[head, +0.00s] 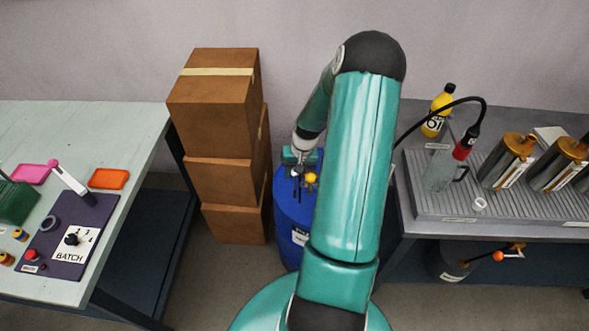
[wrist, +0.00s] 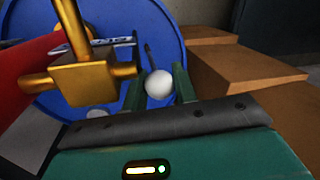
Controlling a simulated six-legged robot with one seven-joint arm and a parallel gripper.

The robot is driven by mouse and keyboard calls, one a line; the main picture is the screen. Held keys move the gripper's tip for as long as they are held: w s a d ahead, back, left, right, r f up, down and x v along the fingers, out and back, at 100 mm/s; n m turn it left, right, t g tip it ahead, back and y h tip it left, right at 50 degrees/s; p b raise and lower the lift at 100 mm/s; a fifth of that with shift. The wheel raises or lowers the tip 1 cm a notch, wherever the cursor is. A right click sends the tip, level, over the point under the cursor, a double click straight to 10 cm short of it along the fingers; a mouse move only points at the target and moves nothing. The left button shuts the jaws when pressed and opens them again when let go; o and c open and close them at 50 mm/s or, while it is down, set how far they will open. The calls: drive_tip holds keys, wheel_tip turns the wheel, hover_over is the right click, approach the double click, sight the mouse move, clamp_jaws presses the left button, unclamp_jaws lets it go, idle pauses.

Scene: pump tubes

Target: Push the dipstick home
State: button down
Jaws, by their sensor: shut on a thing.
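In the wrist view, a white ball knob (wrist: 158,84) sits between the two green fingers of my gripper (wrist: 160,88), which is shut on it. A thin dark rod (wrist: 148,52) shows just beyond the knob; I take the two together as the dipstick. The rod's lower end and how far it is in cannot be made out. The blue drum's top (wrist: 172,38) lies behind it. In the head view, my gripper (head: 297,170) is over the blue drum (head: 293,222), partly hidden by my arm; the knob is too small to tell there.
A brass fitting (wrist: 95,78) stands close left of my fingers, with a red part (wrist: 32,65) beyond it. Stacked cardboard boxes (head: 225,190) stand left of the drum. Benches flank it: a pale table (head: 125,125) left, a grey bench with a ribbed tray (head: 440,205) right.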

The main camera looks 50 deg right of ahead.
drive_tip(key=c, duration=1.1)
unclamp_jaws()
wheel_tip(320, 180, up, 14)
drive_tip(key=s+d, duration=0.1)
drive_tip(key=d, duration=0.1)
drive_tip(key=shift+s+f, duration=0.2)
drive_tip(key=shift+s, duration=0.15)
drive_tip(key=shift+c, duration=0.2)
